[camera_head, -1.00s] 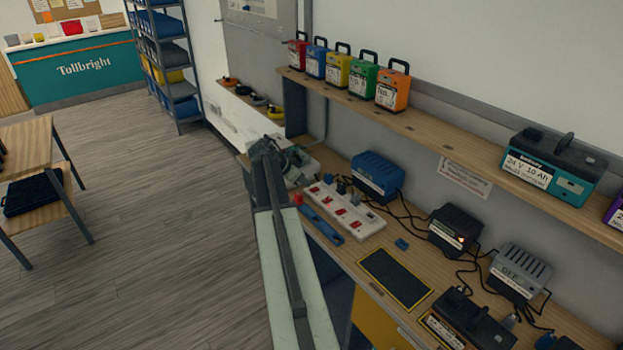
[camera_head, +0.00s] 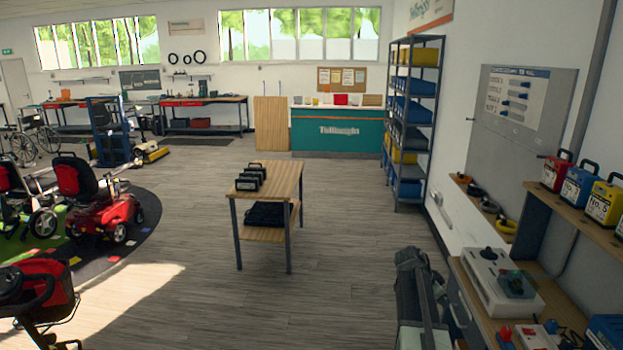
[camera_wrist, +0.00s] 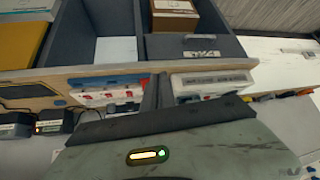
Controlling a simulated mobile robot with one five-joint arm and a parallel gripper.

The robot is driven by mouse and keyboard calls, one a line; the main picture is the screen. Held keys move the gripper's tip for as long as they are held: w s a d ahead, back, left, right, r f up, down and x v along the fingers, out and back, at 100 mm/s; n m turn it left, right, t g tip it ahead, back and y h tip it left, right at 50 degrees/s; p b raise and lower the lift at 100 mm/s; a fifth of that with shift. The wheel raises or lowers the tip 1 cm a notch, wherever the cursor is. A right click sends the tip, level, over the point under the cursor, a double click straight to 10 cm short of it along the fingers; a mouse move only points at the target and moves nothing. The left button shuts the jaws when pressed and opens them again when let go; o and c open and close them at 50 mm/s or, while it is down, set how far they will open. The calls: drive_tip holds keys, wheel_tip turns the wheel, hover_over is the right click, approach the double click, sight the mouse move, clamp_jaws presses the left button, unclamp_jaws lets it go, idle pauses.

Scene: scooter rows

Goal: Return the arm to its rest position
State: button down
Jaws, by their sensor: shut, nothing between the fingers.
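My gripper (camera_wrist: 156,92) shows in the wrist view as dark fingers closed together, with nothing between them. Beyond the fingers are the bench's wooden front edge (camera_wrist: 50,90) and open grey drawers or bins (camera_wrist: 220,47); I cannot tell the distance. In the head view my arm rises at the lower middle, left of the workbench (camera_head: 557,312). It stands nearly upright there, and the fingertips cannot be made out in that view.
A small wooden table (camera_head: 250,193) with dark packs stands mid-floor. A blue-bin shelf (camera_head: 413,120) stands by the right wall. Red scooters (camera_head: 95,200) are at left. A white box with a knob (camera_head: 500,280) sits on the bench. Floor between is clear.

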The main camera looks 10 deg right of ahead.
drive_tip(key=w+a+f+n+t+y, duration=0.1)
drive_tip(key=a+n, duration=0.1)
drive_tip(key=a, duration=0.6)
drive_tip(key=w+a+f+n, duration=0.1)
drive_tip(key=w+a, duration=0.1)
drive_tip(key=a, duration=0.6)
drive_tip(key=s+a+f+n+y, duration=0.1)
drive_tip(key=s+a+n+y, duration=0.1)
drive_tip(key=a+n, duration=0.3)
drive_tip(key=s+a+f+n+y, duration=0.1)
drive_tip(key=s+a+n, duration=0.4)
drive_tip(key=a, duration=0.8)
drive_tip(key=s+a+f+n+y, duration=0.1)
drive_tip(key=s+a+n+y, duration=0.2)
drive_tip(key=a, duration=0.6)
drive_tip(key=s+n, duration=0.1)
drive_tip(key=n, duration=0.1)
drive_tip(key=shift+a+n+g+y, duration=0.15)
drive_tip(key=shift+n+g+y, duration=0.15)
drive_tip(key=shift+g, duration=0.1)
